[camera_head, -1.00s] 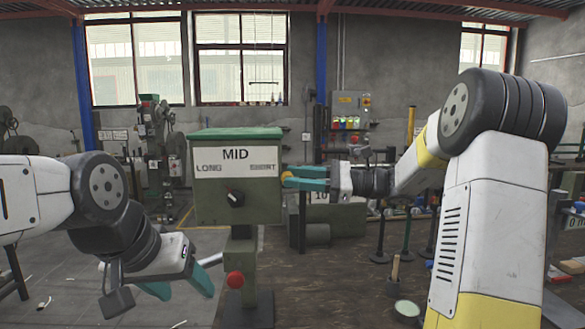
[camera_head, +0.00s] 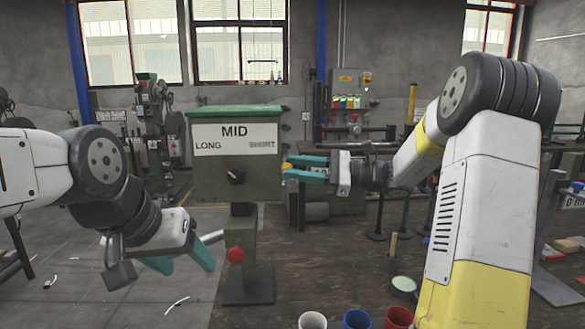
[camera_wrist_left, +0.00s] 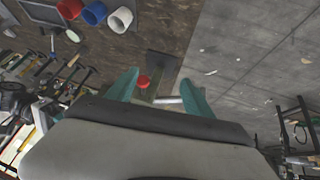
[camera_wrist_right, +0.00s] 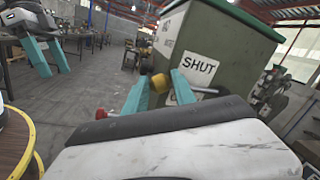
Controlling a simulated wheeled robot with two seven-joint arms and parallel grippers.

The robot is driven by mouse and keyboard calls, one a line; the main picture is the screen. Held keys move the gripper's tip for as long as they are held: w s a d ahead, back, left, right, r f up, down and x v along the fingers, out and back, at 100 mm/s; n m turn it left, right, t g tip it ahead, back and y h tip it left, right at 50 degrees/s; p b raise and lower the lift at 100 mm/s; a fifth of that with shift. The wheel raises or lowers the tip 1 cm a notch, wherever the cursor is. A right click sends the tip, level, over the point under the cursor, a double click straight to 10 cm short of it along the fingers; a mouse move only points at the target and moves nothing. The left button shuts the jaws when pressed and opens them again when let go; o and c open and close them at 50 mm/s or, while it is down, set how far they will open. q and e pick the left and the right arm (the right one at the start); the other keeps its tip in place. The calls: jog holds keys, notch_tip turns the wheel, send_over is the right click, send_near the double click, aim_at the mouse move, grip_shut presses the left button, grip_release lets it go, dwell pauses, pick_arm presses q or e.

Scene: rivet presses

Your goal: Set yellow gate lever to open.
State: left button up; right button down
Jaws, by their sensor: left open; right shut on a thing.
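The green press box (camera_head: 237,160) stands on a post, its front labelled MID, LONG and SHORT above a black dial (camera_head: 235,177). The yellow lever knob (camera_head: 287,167) is at the box's right side. My right gripper (camera_head: 305,168) is shut on it. In the right wrist view, the yellow knob (camera_wrist_right: 160,82) shows between my right fingers, beside a SHUT label (camera_wrist_right: 198,68) on the box side. My left gripper (camera_head: 180,262) is open and empty, low and left of the post. No label reading open is legible.
A red knob (camera_head: 236,255) is on the post below the box. White, blue (camera_head: 357,319) and red cups stand at the bottom edge. Benches and machines line the back wall. The grey floor at left is mostly clear.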

pick_arm(q)
jog(key=c, duration=0.3)
jog(key=shift+w+r, duration=0.3)
jog(key=shift+r, duration=0.1)
jog(key=c, duration=0.4)
jog(key=w+r+n, duration=0.1)
jog(key=w+d+r+n, duration=0.1)
jog(key=r, duration=0.1)
jog(key=shift+w+r, duration=0.2)
grip_shut()
notch_tip(320, 180, up, 20)
jog(key=n, duration=1.6)
send_over(285, 165)
jog(key=s+a, duration=0.3)
jog(key=s, duration=0.5)
jog(key=shift+g, duration=0.3)
jog(key=x, duration=1.4)
jog(key=shift+f, duration=0.1)
